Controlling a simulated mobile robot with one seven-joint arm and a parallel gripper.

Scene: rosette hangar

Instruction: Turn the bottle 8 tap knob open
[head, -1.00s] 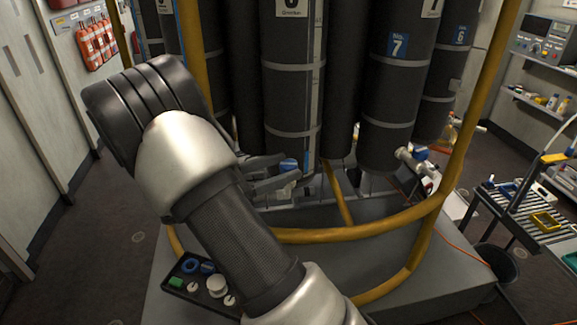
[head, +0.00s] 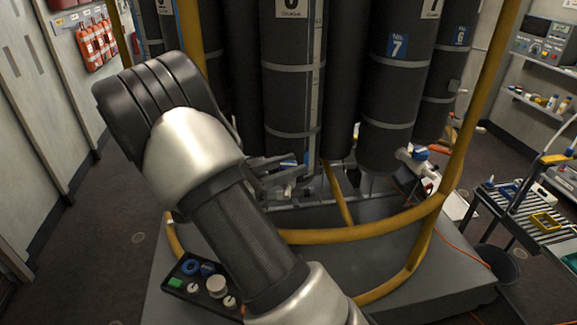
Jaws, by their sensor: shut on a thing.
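The front middle bottle (head: 292,95) is a tall dark cylinder; its top label is cut by the picture edge, so its numeral is not fully readable. At its foot sits a small pale tap (head: 287,190) with a blue knob (head: 288,163), mostly covered by my fingers. My gripper (head: 288,174) reaches in from the left at the foot of this bottle, its grey fingers shut on the knob. How far the knob is turned cannot be told. My arm crosses the left and lower middle of the view.
A yellow rail (head: 355,235) curves in front of the bottles. A bottle with a blue 7 plate (head: 397,44) stands right, with its own tap (head: 418,160). A black tray (head: 178,291) of small parts lies on the grey plinth (head: 440,285). A rack table (head: 520,215) stands at right.

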